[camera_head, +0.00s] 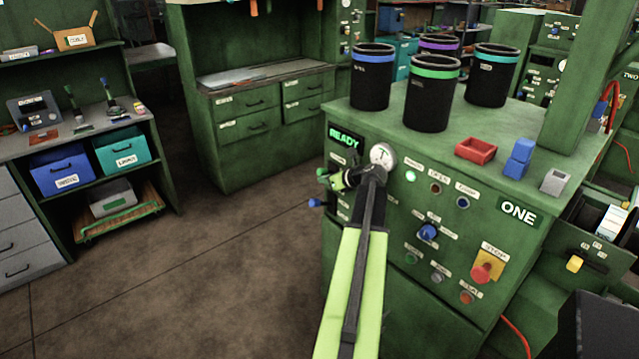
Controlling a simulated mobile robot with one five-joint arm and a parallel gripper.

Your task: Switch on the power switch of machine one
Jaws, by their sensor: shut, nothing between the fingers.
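Machine one (520,211) is a green cabinet with the white sign "ONE" on its front panel. A display (345,141) at the panel's upper left shows "READY" in green. A blue rotary knob (428,232) sits mid-panel, and a smaller blue handle (314,203) sticks out at the left edge. My gripper (328,180) is shut and empty at the panel's left side, below the display. My arm and gripper hide part of the panel there.
A round gauge (383,155), a lit pale-green lamp (410,176) and a red stop button (482,273) on yellow are on the panel. The floor at left is clear.

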